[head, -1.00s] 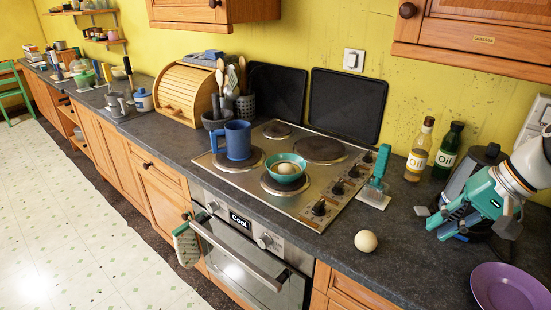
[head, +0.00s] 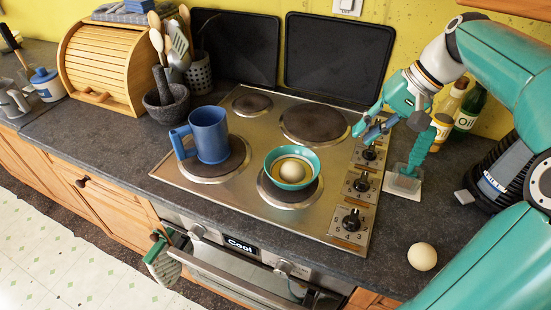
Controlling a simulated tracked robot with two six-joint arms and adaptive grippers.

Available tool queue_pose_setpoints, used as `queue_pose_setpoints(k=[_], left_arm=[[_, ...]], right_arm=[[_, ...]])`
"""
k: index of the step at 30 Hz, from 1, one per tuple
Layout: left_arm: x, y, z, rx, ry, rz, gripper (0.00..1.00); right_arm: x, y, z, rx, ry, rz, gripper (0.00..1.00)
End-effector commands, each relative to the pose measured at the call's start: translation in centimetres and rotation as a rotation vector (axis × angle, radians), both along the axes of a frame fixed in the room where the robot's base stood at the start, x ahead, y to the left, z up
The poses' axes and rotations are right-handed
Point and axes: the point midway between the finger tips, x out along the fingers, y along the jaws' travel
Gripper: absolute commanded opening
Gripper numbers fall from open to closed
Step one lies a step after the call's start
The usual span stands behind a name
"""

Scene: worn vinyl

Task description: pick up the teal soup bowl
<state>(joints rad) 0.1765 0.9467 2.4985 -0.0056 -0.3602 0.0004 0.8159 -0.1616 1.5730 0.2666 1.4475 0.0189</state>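My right gripper (head: 370,131) reaches in from the right over the stove's right side, up and to the right of the bowl. Its fingers look apart, nothing shows between them, and it is not touching the bowl. My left gripper is not in view.
A blue mug (head: 210,136) stands close left of the bowl. A second pale ball (head: 422,257) lies on the counter at front right.

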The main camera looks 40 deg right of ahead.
Motion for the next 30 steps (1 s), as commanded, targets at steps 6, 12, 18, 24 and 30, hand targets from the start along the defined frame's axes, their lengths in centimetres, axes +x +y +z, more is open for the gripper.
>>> queue_pose_setpoints(k=[6,12,18,24,30], left_arm=[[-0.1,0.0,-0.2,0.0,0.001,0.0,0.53],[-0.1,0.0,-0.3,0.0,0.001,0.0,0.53],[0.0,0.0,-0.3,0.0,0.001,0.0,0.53],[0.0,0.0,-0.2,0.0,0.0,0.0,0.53],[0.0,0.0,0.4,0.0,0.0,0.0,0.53]], right_arm=[[1.1,1.0,-2.6,0.004,0.003,0.006,0.19],[3.0,2.4,-6.4,0.005,0.005,0.01,0.19],[4.3,3.4,-9.3,0.004,0.003,0.01,0.19],[4.8,3.6,-10.3,0.002,0.001,0.008,0.19],[6.1,4.1,-12.0,0.004,0.004,0.011,0.19]])
